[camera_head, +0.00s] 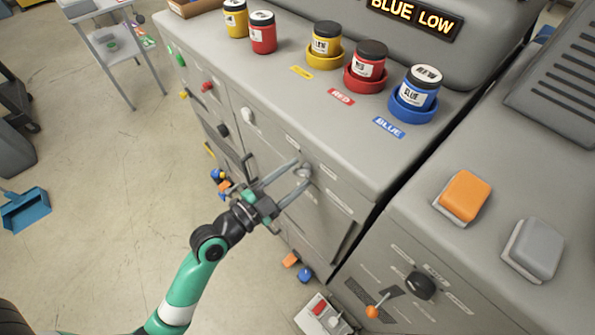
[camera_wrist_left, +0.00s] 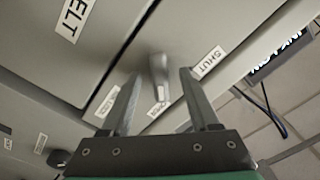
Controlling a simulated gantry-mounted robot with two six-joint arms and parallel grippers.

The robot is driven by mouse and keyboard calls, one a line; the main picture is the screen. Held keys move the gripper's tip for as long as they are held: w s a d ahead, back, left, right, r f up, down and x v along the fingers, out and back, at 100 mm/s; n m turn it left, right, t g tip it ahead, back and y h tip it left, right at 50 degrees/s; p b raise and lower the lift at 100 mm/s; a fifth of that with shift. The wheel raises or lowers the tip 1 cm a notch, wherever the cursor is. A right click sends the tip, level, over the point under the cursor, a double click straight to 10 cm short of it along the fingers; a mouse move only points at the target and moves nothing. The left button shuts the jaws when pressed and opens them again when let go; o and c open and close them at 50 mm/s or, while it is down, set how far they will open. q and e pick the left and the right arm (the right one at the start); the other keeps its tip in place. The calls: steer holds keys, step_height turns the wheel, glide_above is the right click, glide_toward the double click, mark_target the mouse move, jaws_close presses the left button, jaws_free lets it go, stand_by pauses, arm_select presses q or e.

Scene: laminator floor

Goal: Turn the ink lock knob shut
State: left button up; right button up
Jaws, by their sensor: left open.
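A small light-grey knob (camera_head: 303,171) is on the front of the grey cabinet. It shows in the left wrist view (camera_wrist_left: 159,76) as a short lever. A "SHUT" label (camera_wrist_left: 209,62) is to its right there, and another label (camera_wrist_left: 158,109), hard to read, is just below its end. My left gripper (camera_head: 303,173) is open. Its two fingers reach to either side of the knob, with gaps on both sides in the left wrist view (camera_wrist_left: 158,76). My right gripper is not in view.
A yellow ink bottle (camera_head: 326,38), a red one (camera_head: 369,60) and a blue one (camera_head: 419,88) stand in matching holders on the cabinet top. A display (camera_head: 414,18) reads "BLUE LOW". A black knob (camera_head: 421,286) and an orange-tipped lever (camera_head: 373,311) are lower right.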

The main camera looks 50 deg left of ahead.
arm_select(q)
steer(key=shift+w, duration=0.5)
jaws_close()
